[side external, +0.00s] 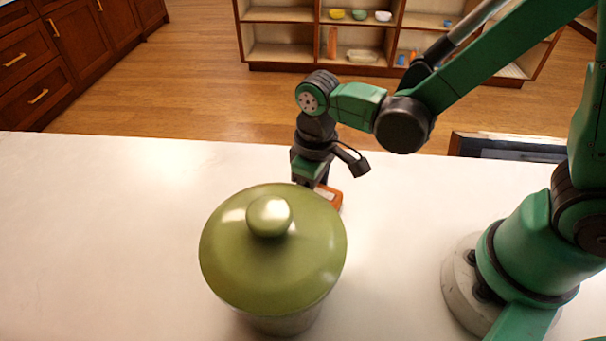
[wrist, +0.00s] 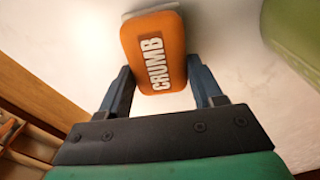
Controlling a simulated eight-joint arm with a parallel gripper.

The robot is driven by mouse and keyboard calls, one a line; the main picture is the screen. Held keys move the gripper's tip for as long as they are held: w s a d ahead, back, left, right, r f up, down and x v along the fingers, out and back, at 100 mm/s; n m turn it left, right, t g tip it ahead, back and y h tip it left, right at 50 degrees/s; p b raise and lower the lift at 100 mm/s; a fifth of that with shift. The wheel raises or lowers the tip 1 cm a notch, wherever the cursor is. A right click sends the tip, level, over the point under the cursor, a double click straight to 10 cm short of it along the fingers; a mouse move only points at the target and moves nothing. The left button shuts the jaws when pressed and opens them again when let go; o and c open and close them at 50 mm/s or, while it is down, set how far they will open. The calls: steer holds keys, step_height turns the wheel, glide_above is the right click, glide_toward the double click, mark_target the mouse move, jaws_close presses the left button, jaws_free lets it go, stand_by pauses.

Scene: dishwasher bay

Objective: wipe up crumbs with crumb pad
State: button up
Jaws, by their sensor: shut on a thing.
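In the side external view the orange pad (side external: 333,196) shows only in part, at the counter surface behind the green lidded pot. My gripper (side external: 322,184) points down there, its fingertips mostly hidden by the pot. I cannot tell whether the pad touches the counter. I see no crumbs in either view.
A green lidded pot (side external: 272,262) stands on the white counter (side external: 110,230), close in front of my gripper; its green edge also shows at the right of the wrist view (wrist: 293,25). The counter's left side is clear. Shelves (side external: 285,30) stand beyond the wooden floor.

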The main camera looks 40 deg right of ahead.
mark_target(338, 192)
steer(key=shift+w+a+f, duration=0.2)
steer(key=shift+w+a, duration=2.25)
steer(key=shift+a, duration=0.05)
steer(key=shift+s+d, duration=2.55)
steer(key=shift+d, duration=0.05)
steer(key=shift+s+d+r, duration=0.15)
steer(key=shift+s+d, duration=1.05)
steer(key=shift+r, duration=3.95)
